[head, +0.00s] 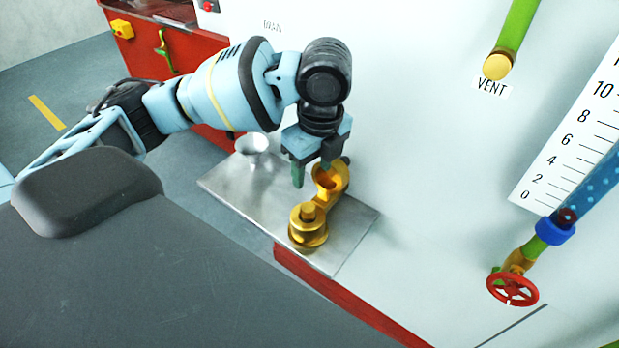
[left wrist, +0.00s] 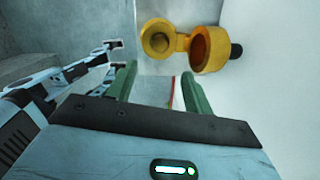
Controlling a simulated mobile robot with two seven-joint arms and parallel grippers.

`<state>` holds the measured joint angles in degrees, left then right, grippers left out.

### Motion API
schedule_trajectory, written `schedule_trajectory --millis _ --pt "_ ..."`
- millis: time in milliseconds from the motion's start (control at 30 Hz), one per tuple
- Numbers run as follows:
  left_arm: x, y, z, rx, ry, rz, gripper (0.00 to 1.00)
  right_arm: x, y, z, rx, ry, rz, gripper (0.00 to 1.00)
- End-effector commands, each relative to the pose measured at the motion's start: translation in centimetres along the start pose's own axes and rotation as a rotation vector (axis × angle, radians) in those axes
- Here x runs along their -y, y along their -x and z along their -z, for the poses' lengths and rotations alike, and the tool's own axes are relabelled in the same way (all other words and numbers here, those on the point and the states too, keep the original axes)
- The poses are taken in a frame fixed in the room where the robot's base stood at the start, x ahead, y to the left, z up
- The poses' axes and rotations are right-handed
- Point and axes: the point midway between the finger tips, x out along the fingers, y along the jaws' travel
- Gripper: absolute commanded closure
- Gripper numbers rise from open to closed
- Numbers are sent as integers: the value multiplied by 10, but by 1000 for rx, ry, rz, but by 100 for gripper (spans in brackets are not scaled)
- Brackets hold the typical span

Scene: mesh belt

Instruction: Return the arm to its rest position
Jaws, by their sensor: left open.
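My left gripper (head: 312,172) is open, pointing down beside and above the brass fitting (head: 308,224) on the metal shelf. One finger is left of the fitting's open socket and the other is close to its rim; I cannot tell if it touches. In the left wrist view nothing is between the two green fingers (left wrist: 158,78). The brass fitting (left wrist: 176,43) shows beyond them there, with a round capped end at left and an open cup at right. My left arm reaches in from the left, bent at the wrist. My right gripper is not seen in the head view.
The metal shelf (head: 355,235) juts from a white panel (head: 420,150). A small metal funnel-like cup (head: 253,147) stands at its back left. A red valve wheel (head: 513,289), a scale (head: 575,135) and a green pipe (head: 517,27) are at right. A red cabinet (head: 170,50) is behind the arm.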

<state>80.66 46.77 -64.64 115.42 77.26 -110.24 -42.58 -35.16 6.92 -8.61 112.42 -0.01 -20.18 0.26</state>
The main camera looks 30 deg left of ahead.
Motion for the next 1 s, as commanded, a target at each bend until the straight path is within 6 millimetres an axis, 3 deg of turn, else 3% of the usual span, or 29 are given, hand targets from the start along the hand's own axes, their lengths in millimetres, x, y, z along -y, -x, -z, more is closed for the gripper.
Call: schedule_trajectory --millis 667,833,1000 --pt "0 2 2 -3 -1 -1 49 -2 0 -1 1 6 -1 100" --pt "-2 -20 25 -38 11 15 49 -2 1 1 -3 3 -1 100" --pt "-8 -57 67 -124 67 52 49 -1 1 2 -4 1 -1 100"
